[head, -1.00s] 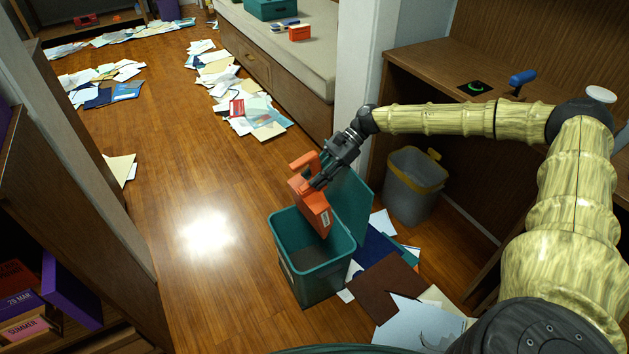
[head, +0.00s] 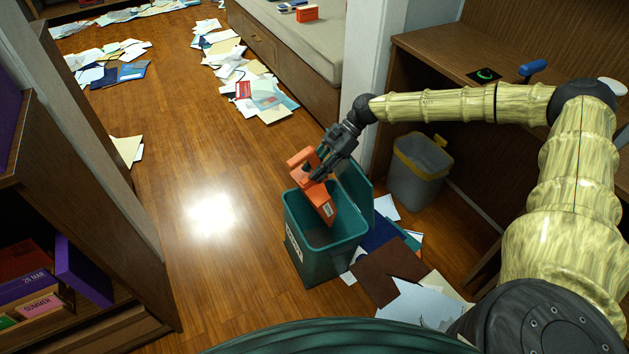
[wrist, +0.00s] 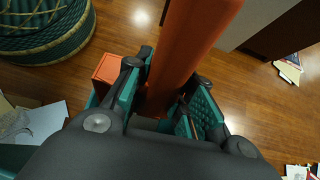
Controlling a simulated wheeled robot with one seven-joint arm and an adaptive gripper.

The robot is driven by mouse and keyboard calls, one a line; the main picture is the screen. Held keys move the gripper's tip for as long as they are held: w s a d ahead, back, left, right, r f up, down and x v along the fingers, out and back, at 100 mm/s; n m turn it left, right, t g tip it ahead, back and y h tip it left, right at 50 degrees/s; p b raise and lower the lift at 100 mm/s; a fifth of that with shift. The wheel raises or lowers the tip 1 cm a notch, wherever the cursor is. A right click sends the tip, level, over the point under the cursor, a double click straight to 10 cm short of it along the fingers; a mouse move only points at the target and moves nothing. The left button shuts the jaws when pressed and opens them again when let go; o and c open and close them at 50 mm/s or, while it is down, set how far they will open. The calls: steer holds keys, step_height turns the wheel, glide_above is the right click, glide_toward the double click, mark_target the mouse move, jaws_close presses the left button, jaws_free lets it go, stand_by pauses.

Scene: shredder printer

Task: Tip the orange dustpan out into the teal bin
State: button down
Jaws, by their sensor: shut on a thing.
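The orange dustpan (head: 322,198) is held tilted over the teal bin, its lower end dipping into the bin's opening. The teal bin (head: 318,262) stands on the wood floor with its lid (head: 358,190) open toward the right. My gripper (head: 317,172) is shut on the dustpan, above the bin's back rim. In the wrist view the dustpan (wrist: 188,45) rises between the fingers of my gripper (wrist: 160,112). The inside of the bin is mostly dark. I cannot tell whether anything is left in the dustpan.
A grey bin with a yellow rim (head: 419,172) stands under the desk (head: 440,50) at the right. Papers and folders (head: 395,265) lie beside the teal bin. Shelves (head: 60,200) stand at the left. The floor (head: 190,160) left of the bin is clear.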

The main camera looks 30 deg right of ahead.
mark_target(296, 180)
steer(key=shift+s+a+h+p, duration=0.1)
steer(key=shift+a+h+p, duration=0.6)
steer(key=shift+a+p, duration=0.55)
steer(key=s+a+f+t+h+p, duration=0.1)
steer(key=a+f+h+p, duration=0.5)
steer(key=a+f+h, duration=0.7)
steer(key=a, duration=0.3)
steer(key=shift+a, duration=0.35)
stand_by(0.6)
steer(key=shift+s+r, duration=0.1)
steer(key=shift+r+p, duration=2.4)
steer(key=shift+r, duration=0.55)
